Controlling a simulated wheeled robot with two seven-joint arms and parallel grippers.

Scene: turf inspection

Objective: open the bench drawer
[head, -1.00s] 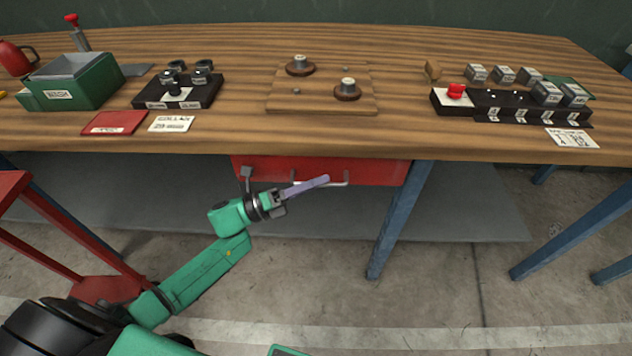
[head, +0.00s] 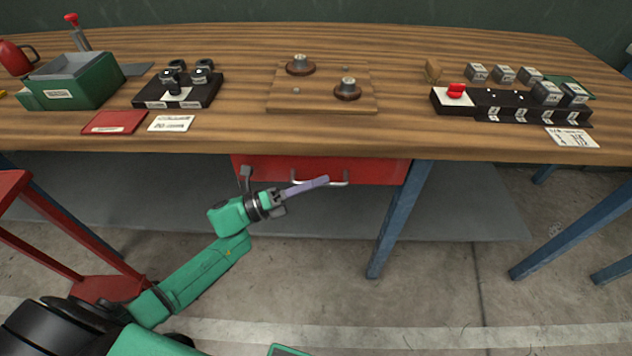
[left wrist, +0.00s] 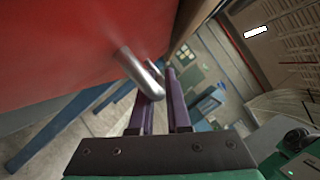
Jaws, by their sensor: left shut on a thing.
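The red bench drawer (head: 378,172) sits under the front edge of the wooden bench. Its front is close under the bench top, and I see no clear gap. A silver bar handle (head: 338,184) runs along its front. My left gripper (head: 322,181) reaches in from the left, its purple fingers at the handle. In the left wrist view the handle (left wrist: 143,75) comes off the red drawer front (left wrist: 60,45) and passes between the fingers (left wrist: 158,108), which are shut on it. The fingers hide part of the handle. My right gripper is not in view.
The bench top (head: 235,100) holds a green box (head: 85,92), a peg board (head: 320,100) and a black block rack (head: 530,110). Blue legs (head: 400,215) stand right of the drawer, a red frame (head: 45,225) at left. The floor in front is clear.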

